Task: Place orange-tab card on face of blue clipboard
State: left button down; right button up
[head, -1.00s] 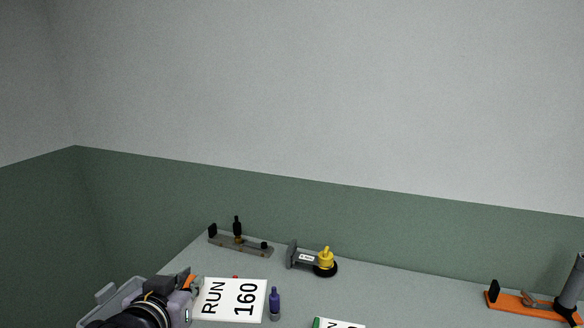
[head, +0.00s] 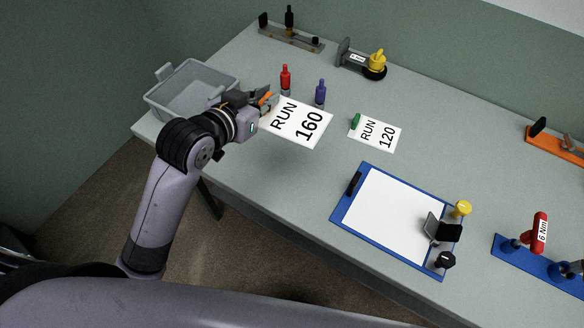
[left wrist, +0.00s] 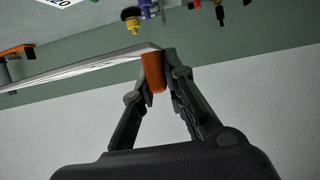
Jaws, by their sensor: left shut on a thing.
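The orange-tab card (head: 299,121), white and marked RUN 160, is held above the table at the left. My left gripper (head: 268,101) is shut on its orange tab. In the left wrist view the orange tab (left wrist: 153,72) sits between the fingers of my gripper (left wrist: 160,65), with the card (left wrist: 85,68) seen nearly edge-on. The blue clipboard (head: 336,217) lies flat on the table to the right of the card and nearer, with white paper on its face. A grey-and-black clip part stands at its right end. My right gripper is not in view.
A green-tab card marked RUN 120 (head: 376,132) lies between the held card and the clipboard. Red (head: 285,80) and blue (head: 320,93) bottles stand behind the held card. A grey bin (head: 160,103) is at left. A yellow knob (head: 462,209) stands beside the clipboard.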

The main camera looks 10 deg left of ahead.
aim_at(272, 162)
pick_arm(q)
jog(key=shift+f, duration=0.2)
notch_tip(272, 162, down, 18)
jog(key=shift+f, duration=0.15)
jog(key=shift+f+p, duration=0.2)
jog(key=shift+p, duration=0.35)
jog(key=shift+f, duration=0.35)
jog(key=shift+f, duration=0.1)
jog(key=shift+f, duration=0.15)
jog(key=c, duration=1.6)
grip_release()
jog(key=shift+c, duration=0.2)
